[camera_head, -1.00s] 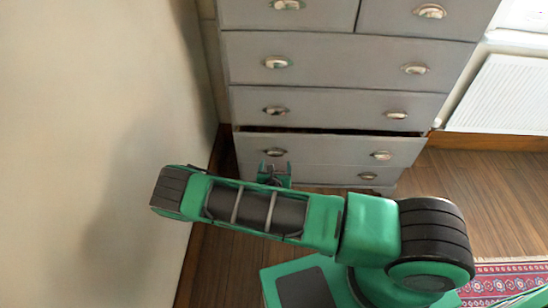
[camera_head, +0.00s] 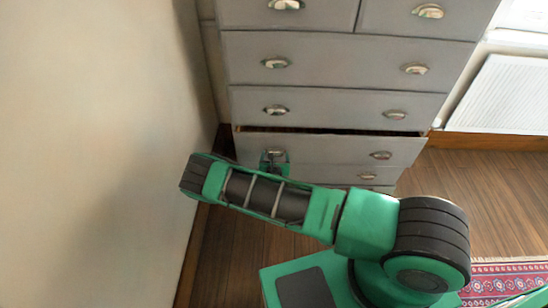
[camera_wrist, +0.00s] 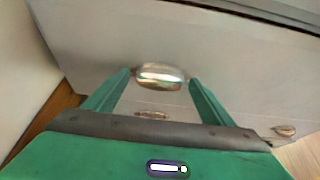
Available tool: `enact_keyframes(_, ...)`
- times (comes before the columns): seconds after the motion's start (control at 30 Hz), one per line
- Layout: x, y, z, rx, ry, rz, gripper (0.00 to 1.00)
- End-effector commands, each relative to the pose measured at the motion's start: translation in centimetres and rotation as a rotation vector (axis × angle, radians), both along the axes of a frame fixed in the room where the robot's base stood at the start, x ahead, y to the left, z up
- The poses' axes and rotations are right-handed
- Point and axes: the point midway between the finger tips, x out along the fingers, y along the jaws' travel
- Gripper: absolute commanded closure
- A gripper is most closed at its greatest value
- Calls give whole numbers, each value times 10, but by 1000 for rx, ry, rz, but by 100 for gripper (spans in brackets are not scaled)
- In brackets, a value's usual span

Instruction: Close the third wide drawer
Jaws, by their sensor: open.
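The third wide drawer (camera_head: 330,148) of the grey chest stands slightly open. A dark gap shows along its top edge, and its front sticks out past the drawer above. Its right cup handle (camera_head: 381,155) is clear. My gripper (camera_head: 273,158) is at its left handle and partly hides it. In the wrist view, my gripper (camera_wrist: 158,77) is open, with the metal left handle (camera_wrist: 160,74) between the fingertips and the drawer front (camera_wrist: 230,65) behind. I cannot tell whether the fingers touch the front.
The upper drawers, such as the second wide one (camera_head: 335,108), look shut. A lower drawer with a handle (camera_head: 367,176) lies beneath. A plain wall (camera_head: 100,130) stands close on the left. A white radiator (camera_head: 505,95) and open wooden floor (camera_head: 480,200) are on the right.

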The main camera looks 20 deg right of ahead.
Motion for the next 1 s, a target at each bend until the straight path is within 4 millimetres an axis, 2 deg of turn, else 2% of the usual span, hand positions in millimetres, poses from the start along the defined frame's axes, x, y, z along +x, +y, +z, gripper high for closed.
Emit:
enact_keyframes(0.23, 1, 0, 0, 0, 0, 0, 23)
enact_keyframes(0.27, 1, 0, 0, 0, 0, 0, 28)
enact_keyframes(0.43, 1, 0, 0, 0, 0, 1, 69)
enact_keyframes(0.47, 1, 0, 0, 0, -1, 1, 73)
enact_keyframes(0.57, 4, 0, 0, 1, -1, 1, 73)
enact_keyframes(0.83, 41, -12, 1, 2, -4, 1, 73)
enact_keyframes(1.0, 44, -13, 1, 1, -3, 2, 73)
